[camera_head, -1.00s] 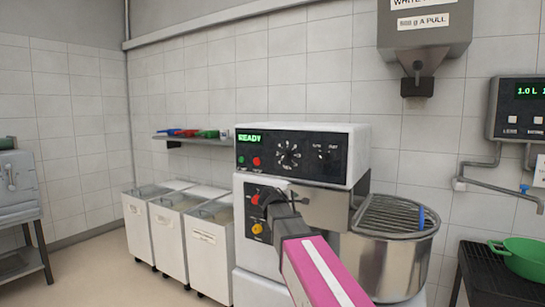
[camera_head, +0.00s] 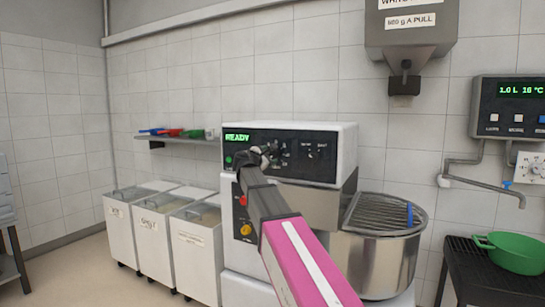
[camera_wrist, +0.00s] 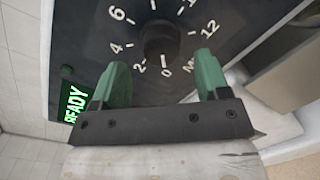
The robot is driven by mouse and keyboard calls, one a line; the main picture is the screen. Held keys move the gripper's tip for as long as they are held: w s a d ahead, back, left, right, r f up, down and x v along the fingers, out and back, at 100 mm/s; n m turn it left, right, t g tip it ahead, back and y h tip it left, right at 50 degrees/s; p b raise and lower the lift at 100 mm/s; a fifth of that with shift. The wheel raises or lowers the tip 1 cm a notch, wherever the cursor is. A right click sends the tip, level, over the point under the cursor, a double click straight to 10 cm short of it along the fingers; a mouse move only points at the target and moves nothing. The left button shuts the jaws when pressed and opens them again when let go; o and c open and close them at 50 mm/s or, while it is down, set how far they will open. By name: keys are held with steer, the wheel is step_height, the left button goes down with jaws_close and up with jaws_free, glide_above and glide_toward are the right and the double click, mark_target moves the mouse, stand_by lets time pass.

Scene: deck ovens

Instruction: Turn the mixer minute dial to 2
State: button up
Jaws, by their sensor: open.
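The mixer (camera_head: 340,150) is white with a black front panel and a green READY display (camera_head: 237,137). In the wrist view the minute dial (camera_wrist: 160,40) is a dark round knob ringed by white ticks and numbers, including 0, 2, 4, 6 and 12. No contact is clear. In the head view my gripper (camera_head: 262,153) is in front of the panel and hides most of the dial.
A steel bowl with a wire guard (camera_head: 385,222) is at the mixer's right. Red and yellow buttons (camera_head: 244,229) are below the panel. White bins (camera_head: 195,250) stand at left. A green pan (camera_head: 515,252) sits on a dark stand at right.

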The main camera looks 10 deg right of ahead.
mark_target(274, 156)
steer(key=shift+x, duration=1.9)
steer(key=shift+c, duration=0.3)
steer(key=c, duration=0.8)
steer(key=shift+o, duration=0.2)
steer(key=shift+d+f, duration=0.1)
steer(key=shift+s, duration=0.1)
steer(key=m, duration=0.4)
steer(key=shift+s+f+m+g+y, duration=0.1)
steer(key=shift+m+g+y, duration=0.1)
steer(key=shift+m, duration=0.9)
steer(key=shift+s+m+g+y, duration=0.1)
steer(key=shift+m+y, duration=0.1)
steer(key=shift+m, duration=0.9)
